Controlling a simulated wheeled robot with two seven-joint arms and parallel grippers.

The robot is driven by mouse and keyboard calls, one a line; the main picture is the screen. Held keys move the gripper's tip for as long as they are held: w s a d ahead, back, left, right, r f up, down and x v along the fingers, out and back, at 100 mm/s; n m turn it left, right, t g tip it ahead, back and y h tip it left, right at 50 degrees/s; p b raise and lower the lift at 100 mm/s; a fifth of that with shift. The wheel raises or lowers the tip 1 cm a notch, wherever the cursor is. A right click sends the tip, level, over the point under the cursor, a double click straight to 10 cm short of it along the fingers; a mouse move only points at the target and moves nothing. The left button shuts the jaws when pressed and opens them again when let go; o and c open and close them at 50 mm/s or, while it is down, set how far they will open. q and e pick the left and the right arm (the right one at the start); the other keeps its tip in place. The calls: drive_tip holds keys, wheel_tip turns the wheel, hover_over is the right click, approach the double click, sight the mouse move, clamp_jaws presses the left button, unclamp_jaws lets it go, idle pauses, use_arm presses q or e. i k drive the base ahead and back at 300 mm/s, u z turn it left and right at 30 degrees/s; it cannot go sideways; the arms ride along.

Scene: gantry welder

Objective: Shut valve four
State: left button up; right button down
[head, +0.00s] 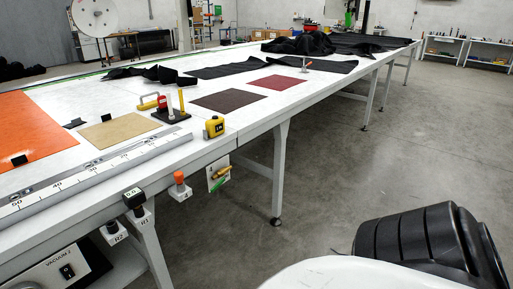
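An orange-topped knob (179,177) hangs below the table's front edge, above a small white tag (183,194) that seems to read "4" or "A". To its right a small white plate (214,168) carries a yellow-green lever-like handle (219,180) and a tiny mark too small to read surely. I cannot tell which of these is valve four, nor whether it is open or shut. Neither of my grippers shows in the head view.
Left of the knob, black fittings (134,199) hang by tags R1 and R2, and a "VACUUM 2" switch box (63,272) sits lower left. A ruler (70,182), a yellow tape measure (214,127) and fabric swatches (230,100) lie on the table (150,95).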

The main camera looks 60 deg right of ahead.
sight(222, 181)
drive_tip(key=u, duration=0.05)
drive_tip(key=k, duration=0.3)
drive_tip(key=z, duration=1.85)
drive_tip(key=i, duration=1.1)
drive_tip(key=u, duration=0.4)
drive_tip(key=k, duration=0.4)
drive_tip(key=u, duration=0.6)
drive_tip(key=i, duration=0.8)
drive_tip(key=z, duration=0.75)
